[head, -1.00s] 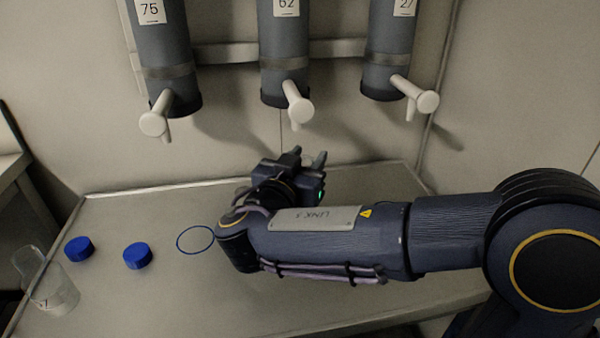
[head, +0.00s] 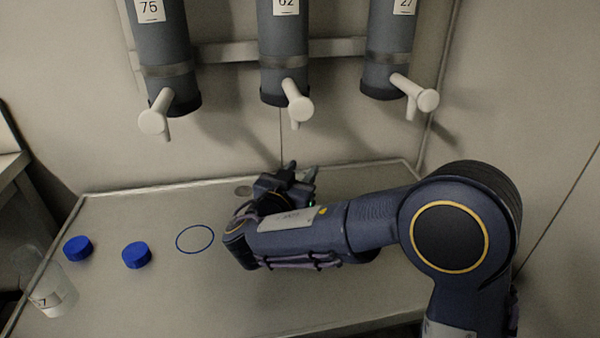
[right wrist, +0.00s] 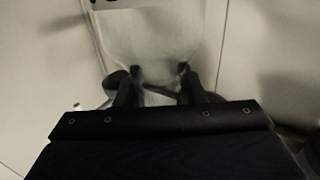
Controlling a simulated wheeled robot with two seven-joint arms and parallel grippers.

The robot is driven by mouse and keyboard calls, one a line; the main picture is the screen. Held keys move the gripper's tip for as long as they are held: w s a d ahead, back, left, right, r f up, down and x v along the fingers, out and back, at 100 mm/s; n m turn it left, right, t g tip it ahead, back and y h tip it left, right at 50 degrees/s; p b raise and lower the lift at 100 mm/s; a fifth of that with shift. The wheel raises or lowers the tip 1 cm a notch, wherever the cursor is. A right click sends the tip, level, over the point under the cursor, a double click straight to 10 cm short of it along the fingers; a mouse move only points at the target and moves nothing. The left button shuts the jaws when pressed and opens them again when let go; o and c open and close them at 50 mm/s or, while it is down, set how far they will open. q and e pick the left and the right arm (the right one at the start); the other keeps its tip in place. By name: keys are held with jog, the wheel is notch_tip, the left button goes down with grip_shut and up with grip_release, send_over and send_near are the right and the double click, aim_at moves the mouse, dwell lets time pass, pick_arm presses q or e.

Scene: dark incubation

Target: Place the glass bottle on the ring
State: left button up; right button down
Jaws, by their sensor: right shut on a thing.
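My right gripper (head: 296,176) is over the back middle of the table, to the right of the blue ring (head: 178,243). In the right wrist view the right gripper (right wrist: 158,72) is shut on a clear glass bottle (right wrist: 152,40) with dark print at its top edge in that view. That bottle is hidden in the head view. The ring is a thin blue outline on the tabletop with nothing inside it. Another clear glass bottle (head: 48,291) stands near the table's left edge. My left gripper is not in view.
Two blue caps (head: 136,256) (head: 78,248) lie left of the ring. Three grey cylinders (head: 285,50) with white taps hang on the wall above. The front of the table is clear.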

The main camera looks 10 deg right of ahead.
jog(key=shift+f+b, duration=0.2)
jog(key=shift+b, duration=0.25)
jog(key=c, duration=0.9)
grip_release()
jog(key=shift+r+p, duration=0.4)
jog(key=shift+p, duration=0.25)
jog(key=b+v, duration=0.1)
jog(key=v, duration=1.1)
jog(key=shift+f, duration=0.2)
